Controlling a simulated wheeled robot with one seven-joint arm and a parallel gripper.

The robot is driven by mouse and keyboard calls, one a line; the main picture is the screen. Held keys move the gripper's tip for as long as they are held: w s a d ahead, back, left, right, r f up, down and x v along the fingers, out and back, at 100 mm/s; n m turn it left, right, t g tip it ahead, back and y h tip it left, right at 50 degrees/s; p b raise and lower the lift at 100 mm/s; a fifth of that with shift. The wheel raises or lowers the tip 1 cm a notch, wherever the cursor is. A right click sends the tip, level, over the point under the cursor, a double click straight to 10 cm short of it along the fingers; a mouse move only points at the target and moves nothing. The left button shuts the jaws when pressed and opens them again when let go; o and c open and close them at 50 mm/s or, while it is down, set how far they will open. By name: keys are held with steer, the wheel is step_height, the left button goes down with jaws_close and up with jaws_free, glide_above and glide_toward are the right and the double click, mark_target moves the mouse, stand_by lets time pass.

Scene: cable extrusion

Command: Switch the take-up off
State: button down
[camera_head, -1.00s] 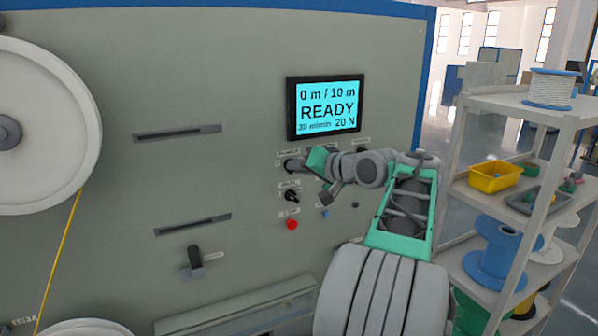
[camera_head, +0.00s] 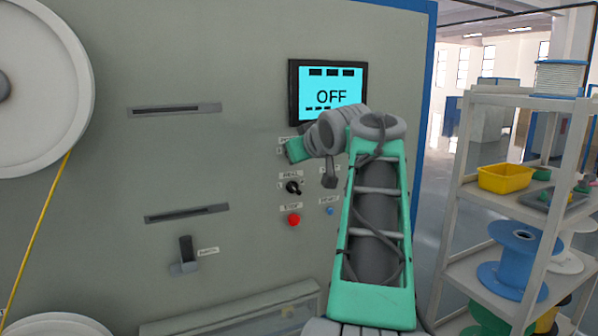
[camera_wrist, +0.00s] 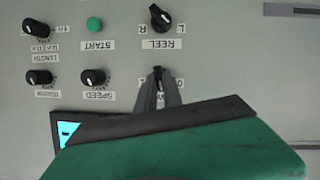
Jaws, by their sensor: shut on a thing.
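The take-up's display (camera_head: 331,92) reads OFF in dark letters on cyan, with its lower part behind my arm. My gripper (camera_wrist: 158,84) is shut on a dark switch knob (camera_wrist: 158,72) on the panel, between the reel selector and the display. The knob's label is mostly hidden by the fingers. In the head view my gripper's green part lies just below the display's left side, and the fingertips and knob are hidden there.
Near the held knob are the reel selector (camera_wrist: 160,18), the green start button (camera_wrist: 94,25) and the speed knob (camera_wrist: 93,78). A red stop button (camera_head: 293,219) sits lower. A shelf (camera_head: 520,100) with spools and a yellow bin (camera_head: 507,178) stands at right.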

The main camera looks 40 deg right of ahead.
steer(key=n+h+b, duration=0.1)
steer(key=b, duration=0.2)
steer(key=n+h+b, duration=0.1)
steer(key=n+b, duration=0.1)
steer(key=n+h+b, duration=0.1)
steer(key=b, duration=0.2)
steer(key=shift+w+a+f+b, duration=0.1)
steer(key=shift+a+f+b, duration=0.1)
steer(key=shift+a+b, duration=0.1)
steer(key=shift+r+n, duration=0.1)
steer(key=shift+n, duration=0.2)
steer(key=c, duration=1.5)
jaws_free()
steer(key=v, duration=0.7)
steer(key=shift+s+a+b, duration=0.2)
steer(key=shift+s+b, duration=0.15)
